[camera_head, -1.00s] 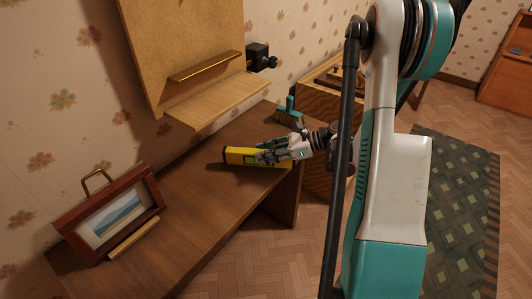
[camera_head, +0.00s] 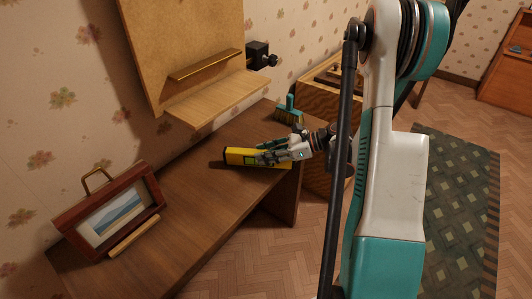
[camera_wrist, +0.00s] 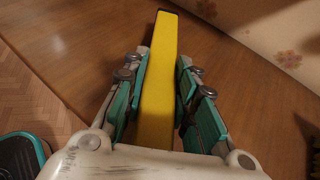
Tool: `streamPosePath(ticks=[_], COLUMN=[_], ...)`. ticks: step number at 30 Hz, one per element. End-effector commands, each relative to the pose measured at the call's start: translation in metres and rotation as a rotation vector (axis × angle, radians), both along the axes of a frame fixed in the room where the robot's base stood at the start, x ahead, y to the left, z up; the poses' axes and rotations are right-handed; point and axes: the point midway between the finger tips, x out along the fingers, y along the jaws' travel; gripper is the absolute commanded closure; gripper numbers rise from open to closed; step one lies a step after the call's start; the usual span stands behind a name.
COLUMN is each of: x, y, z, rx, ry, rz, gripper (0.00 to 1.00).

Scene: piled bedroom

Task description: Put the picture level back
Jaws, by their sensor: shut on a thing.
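The picture level is a yellow bar with a dark end and a green patch, seen in the head view (camera_head: 237,155) on the brown wooden desk (camera_head: 205,190). In the wrist view the level (camera_wrist: 158,90) runs lengthwise between the fingers, its far end pointing away over the desk top. My gripper (camera_head: 268,155) is shut on the level, with one teal-padded finger on each side in the wrist view (camera_wrist: 161,65). The level looks low over the desk; I cannot tell whether it touches the wood. The gripper hides its right-hand part in the head view.
A red-framed picture (camera_head: 112,218) stands at the desk's left end, with a small wooden bar before it. A tan board (camera_head: 185,45) with a brass rail (camera_head: 205,66) and pale shelf (camera_head: 218,100) is above. A teal brush (camera_head: 289,112) stands behind the gripper. Desk between picture and level is clear.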

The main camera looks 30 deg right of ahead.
Motion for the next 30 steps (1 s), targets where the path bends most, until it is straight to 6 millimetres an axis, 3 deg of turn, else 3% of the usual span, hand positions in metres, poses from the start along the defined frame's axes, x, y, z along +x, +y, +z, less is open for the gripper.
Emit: streamPosePath(ticks=[30], x=[0.0002], y=[-0.0001], z=[-0.0062], rx=[0.001], ry=[-0.001], rz=[0.0], gripper=[1.0])
